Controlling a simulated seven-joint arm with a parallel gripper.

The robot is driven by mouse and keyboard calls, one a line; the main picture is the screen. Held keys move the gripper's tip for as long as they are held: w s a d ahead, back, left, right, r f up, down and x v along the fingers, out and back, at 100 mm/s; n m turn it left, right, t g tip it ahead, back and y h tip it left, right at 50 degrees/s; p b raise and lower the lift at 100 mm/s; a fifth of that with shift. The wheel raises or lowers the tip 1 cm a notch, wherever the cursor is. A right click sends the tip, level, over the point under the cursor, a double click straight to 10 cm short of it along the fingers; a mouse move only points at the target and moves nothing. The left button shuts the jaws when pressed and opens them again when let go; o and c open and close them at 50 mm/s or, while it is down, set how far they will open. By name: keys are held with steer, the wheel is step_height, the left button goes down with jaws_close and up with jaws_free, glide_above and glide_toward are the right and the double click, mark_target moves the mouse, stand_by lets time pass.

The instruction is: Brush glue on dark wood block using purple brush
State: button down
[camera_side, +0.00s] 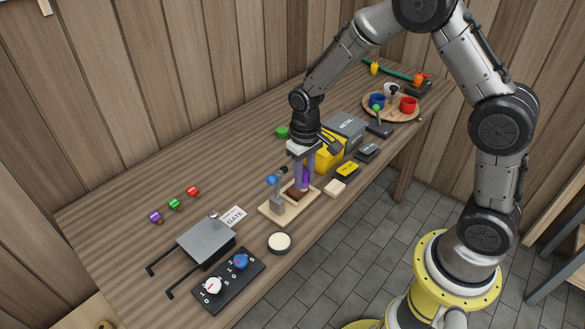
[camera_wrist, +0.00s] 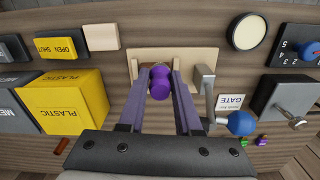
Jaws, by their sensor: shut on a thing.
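My gripper (camera_side: 301,187) points down over a pale wooden board (camera_side: 311,200) and is shut on the purple brush (camera_side: 306,176). In the wrist view the brush (camera_wrist: 160,82) sits upright between the two fingertips (camera_wrist: 161,75). Its bristles are hidden below the handle. The dark wood block (camera_side: 292,197) lies on the board, just beside and under the fingers; I cannot tell whether the brush touches it. A round dish with cream-coloured contents (camera_side: 280,241), seemingly the glue, stands in front of the board.
A grey clamp with a blue ball handle (camera_side: 272,180) rises at the board's left. A pale block (camera_side: 335,188) lies right of it. Yellow and grey bins (camera_side: 329,155) stand close behind. A grey gate box (camera_side: 206,240) and a dial panel (camera_side: 230,281) stand at left.

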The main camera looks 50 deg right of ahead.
steer(key=shift+w+d+f+n, duration=0.2)
steer(key=shift+d+f+n, duration=0.1)
steer(key=shift+f+n, duration=0.3)
steer(key=shift+s+m, duration=0.25)
steer(key=shift+m, duration=0.55)
steer(key=shift+r+m, duration=0.3)
steer(key=shift+m, duration=0.5)
step_height(320, 180, up, 6)
steer(key=w+d+m, duration=0.2)
steer(key=w+m, duration=0.1)
steer(key=m, duration=0.3)
steer(key=shift+s+a+f, duration=0.1)
steer(key=shift+s+f, duration=0.05)
steer(key=shift+f, duration=1.45)
steer(key=shift+s+f, duration=0.1)
steer(key=shift+f, duration=1.5)
steer(key=shift+a+f, duration=0.65)
steer(key=shift+f, duration=0.15)
steer(key=shift+a, duration=1.05)
steer(key=shift+d, duration=1.8)
step_height(320, 180, up, 8)
steer(key=shift+a, duration=0.1)
